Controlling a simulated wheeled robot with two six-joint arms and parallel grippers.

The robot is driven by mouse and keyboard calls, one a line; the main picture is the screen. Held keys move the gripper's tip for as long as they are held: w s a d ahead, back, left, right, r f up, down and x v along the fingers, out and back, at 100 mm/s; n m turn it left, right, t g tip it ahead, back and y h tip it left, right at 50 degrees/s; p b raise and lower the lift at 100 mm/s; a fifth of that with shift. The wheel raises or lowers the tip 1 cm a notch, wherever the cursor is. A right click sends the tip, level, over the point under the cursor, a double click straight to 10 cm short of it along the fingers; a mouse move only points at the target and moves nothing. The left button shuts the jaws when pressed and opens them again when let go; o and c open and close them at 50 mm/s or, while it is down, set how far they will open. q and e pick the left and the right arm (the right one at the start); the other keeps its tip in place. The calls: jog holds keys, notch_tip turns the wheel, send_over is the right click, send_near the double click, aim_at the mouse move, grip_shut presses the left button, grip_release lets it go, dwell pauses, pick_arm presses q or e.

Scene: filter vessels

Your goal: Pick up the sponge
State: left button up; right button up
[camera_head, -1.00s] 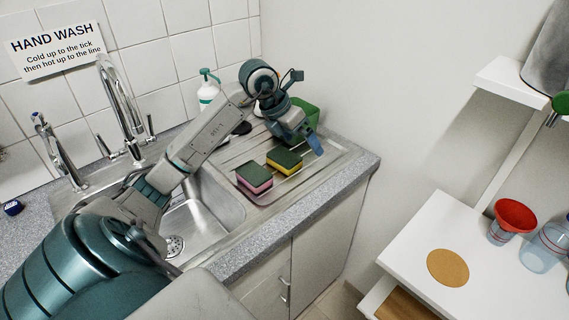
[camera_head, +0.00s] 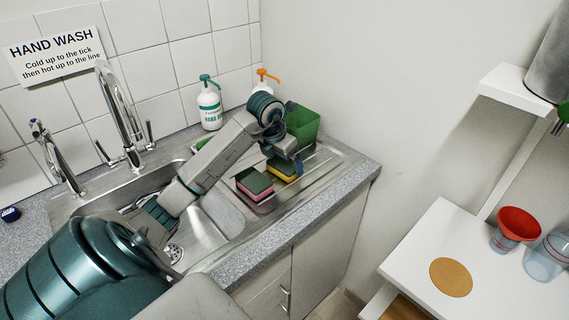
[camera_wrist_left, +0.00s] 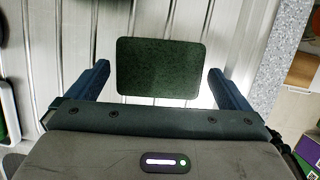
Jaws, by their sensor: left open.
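Two green-topped sponges lie on the ribbed steel draining board in the head view. One has a pink lower layer (camera_head: 254,186). The other has a yellow lower layer (camera_head: 283,170) and is partly covered by my left gripper (camera_head: 296,162). In the left wrist view my left gripper (camera_wrist_left: 160,76) is open, with one finger on each side of a dark green sponge top (camera_wrist_left: 161,68). Gaps show between the fingers and this sponge. Its lower layer is hidden in that view. My right gripper is not in view.
A green container (camera_head: 304,124) stands right behind the gripper. A white soap bottle (camera_head: 209,105) and an orange-topped pump (camera_head: 267,76) are near the wall. The tall tap (camera_head: 122,110) rises behind the sink. A white table (camera_head: 440,240) is at the right.

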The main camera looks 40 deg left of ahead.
aim_at(284, 163)
pick_arm(q)
jog(key=shift+w+f, duration=0.15)
jog(key=shift+f, duration=0.55)
jog(key=c, duration=0.8)
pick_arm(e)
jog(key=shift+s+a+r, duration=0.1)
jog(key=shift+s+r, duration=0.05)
pick_arm(q)
jog(key=shift+r, duration=0.15)
notch_tip(284, 163, up, 7)
jog(key=shift+w+r+b, duration=0.1)
jog(key=shift+b, duration=0.75)
notch_tip(284, 163, up, 3)
jog(key=shift+f+p, duration=0.15)
jog(key=shift+p, duration=0.15)
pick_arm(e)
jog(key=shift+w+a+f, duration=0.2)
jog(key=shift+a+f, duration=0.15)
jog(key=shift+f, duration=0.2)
